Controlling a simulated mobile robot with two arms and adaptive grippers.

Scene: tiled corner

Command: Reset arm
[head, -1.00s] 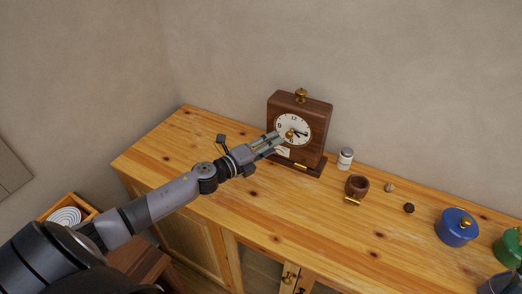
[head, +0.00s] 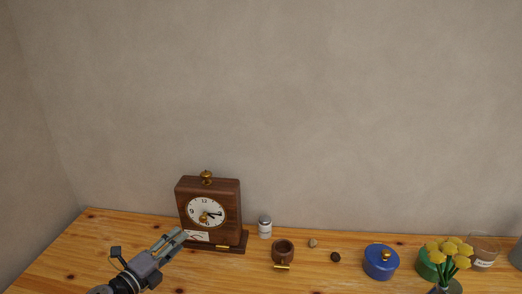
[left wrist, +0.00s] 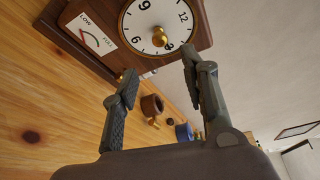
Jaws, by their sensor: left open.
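My left gripper (head: 172,242) is at the lower left of the head view, in front of a wooden clock. In the left wrist view its two fingers (left wrist: 157,82) stand apart with nothing between them. The wooden clock (head: 187,194) stands upright on the wooden cabinet top (head: 75,255), with a white dial and a brass knob on top. In the left wrist view the clock (left wrist: 200,27) fills the top, tilted by the camera's roll, with a low-to-full gauge beside the dial. I cannot tell whether a fingertip touches the clock. My right gripper is not in view.
A plain wall (head: 300,100) rises behind. The top's left end is clear.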

